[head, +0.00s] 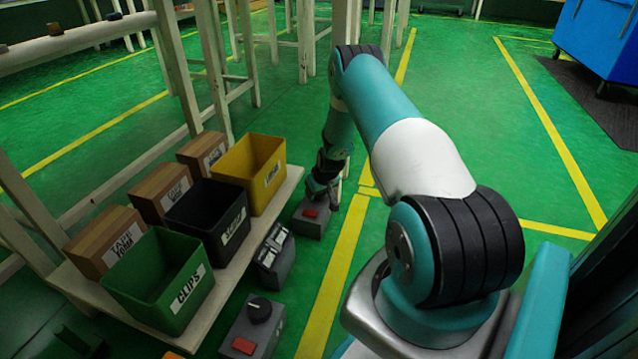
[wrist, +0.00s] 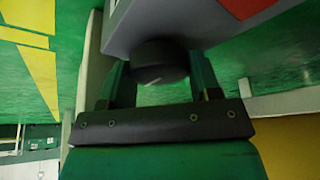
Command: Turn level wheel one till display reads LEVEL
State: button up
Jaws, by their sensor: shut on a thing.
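My gripper (wrist: 160,72) is shut on a dark round knob (wrist: 158,58), with one green finger on each side of it. A pale mark shows on the knob's face. The knob sits on a grey box (wrist: 188,22) with a red panel (wrist: 245,6), partly cut off in the wrist view. In the head view my gripper (head: 322,190) is at the far grey box (head: 308,228), whose red panel (head: 310,212) faces up; its knob is hidden there. A second grey box (head: 262,345) with a black knob (head: 260,308) and red panel (head: 242,346) stands in front.
A dark unit (head: 272,262) with a pale face stands between the boxes; its writing is unreadable. Green (head: 150,290), black (head: 208,222) and yellow (head: 250,170) bins stand on a low board at left.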

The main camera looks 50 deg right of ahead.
jog(key=m+g+h+p, duration=0.1)
jog(key=m+p, duration=0.1)
jog(key=m, duration=0.1)
jog(key=shift+a+r, duration=0.1)
jog(key=shift+m+g+h+p, duration=0.45)
jog(key=shift+m+p, duration=0.25)
jog(key=shift+m, duration=1.1)
jog(key=o, duration=0.9)
jog(key=p+v, duration=0.9)
jog(key=v, duration=0.8)
jog(key=shift+a+p, duration=0.15)
jog(key=shift+p, duration=0.2)
